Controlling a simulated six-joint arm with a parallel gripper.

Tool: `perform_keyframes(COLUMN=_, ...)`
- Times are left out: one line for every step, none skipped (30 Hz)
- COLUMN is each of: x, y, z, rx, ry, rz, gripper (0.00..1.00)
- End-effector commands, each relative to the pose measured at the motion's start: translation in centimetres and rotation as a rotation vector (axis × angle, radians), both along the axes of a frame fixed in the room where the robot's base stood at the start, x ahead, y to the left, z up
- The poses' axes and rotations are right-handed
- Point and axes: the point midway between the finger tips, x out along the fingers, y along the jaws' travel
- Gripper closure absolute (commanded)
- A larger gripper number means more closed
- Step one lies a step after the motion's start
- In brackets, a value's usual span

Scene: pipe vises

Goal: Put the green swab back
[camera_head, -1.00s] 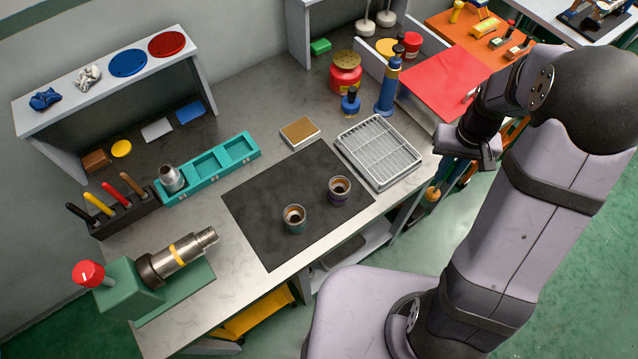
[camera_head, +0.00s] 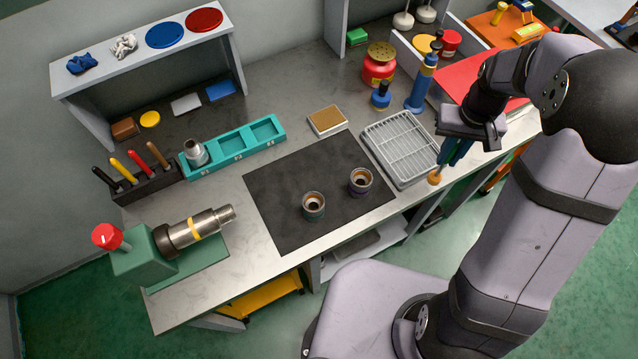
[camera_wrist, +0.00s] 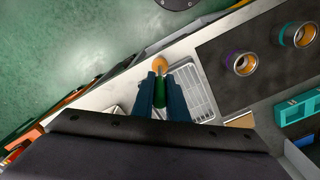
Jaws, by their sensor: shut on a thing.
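My gripper (camera_head: 458,150) hangs at the right end of the bench, beside the wire-rack tray. It is shut on the green swab. In the wrist view the swab's green shaft (camera_wrist: 160,92) shows between my two blue fingers, with its round orange tip (camera_wrist: 160,65) pointing away from my palm. In the head view the orange tip (camera_head: 434,178) shows below the fingers, near the bench's front edge. The rest of the swab is hidden by my fingers and wrist.
The silver rack tray (camera_head: 402,148) lies just left of my gripper. A tall blue bottle (camera_head: 421,85) and a red panel (camera_head: 483,75) stand behind. A black mat (camera_head: 290,215) bears two pipe fittings. A dark holder (camera_head: 147,186) with several coloured handles is at far left.

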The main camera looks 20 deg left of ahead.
Motion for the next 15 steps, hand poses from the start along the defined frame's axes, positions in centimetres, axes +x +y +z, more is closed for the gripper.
perform_keyframes(x=0.5, y=1.1, z=0.0, rx=0.0, ry=-0.002, rz=0.042, gripper=1.0)
perform_keyframes(x=0.6, y=1.8, z=0.1, rx=0.001, ry=0.0, rz=0.062, gripper=1.0)
perform_keyframes(x=0.8, y=2.5, z=0.2, rx=0.001, ry=-0.001, rz=0.088, gripper=1.0)
perform_keyframes(x=1.0, y=3.2, z=0.2, rx=0.001, ry=-0.001, rz=0.108, gripper=1.0)
perform_keyframes(x=1.0, y=3.8, z=0.3, rx=0.0, ry=0.0, rz=0.127, gripper=1.0)
perform_keyframes(x=1.2, y=4.8, z=0.4, rx=0.0, ry=-0.001, rz=0.158, gripper=1.0)
perform_keyframes(x=1.3, y=5.6, z=0.5, rx=0.001, ry=-0.002, rz=0.181, gripper=1.0)
perform_keyframes(x=1.4, y=6.5, z=0.6, rx=0.0, ry=-0.001, rz=0.208, gripper=1.0)
perform_keyframes(x=1.5, y=7.7, z=0.7, rx=0.001, ry=-0.001, rz=0.246, gripper=1.0)
perform_keyframes(x=1.6, y=8.8, z=0.8, rx=0.001, ry=-0.002, rz=0.277, gripper=1.0)
perform_keyframes(x=1.6, y=10.0, z=0.9, rx=0.001, ry=-0.001, rz=0.312, gripper=1.0)
perform_keyframes(x=1.6, y=11.7, z=1.1, rx=0.001, ry=-0.003, rz=0.363, gripper=1.0)
perform_keyframes(x=1.5, y=13.1, z=1.3, rx=0.001, ry=-0.003, rz=0.403, gripper=1.0)
perform_keyframes(x=1.3, y=14.5, z=1.5, rx=0.001, ry=-0.003, rz=0.444, gripper=1.0)
perform_keyframes(x=1.1, y=16.4, z=1.7, rx=0.001, ry=-0.003, rz=0.501, gripper=1.0)
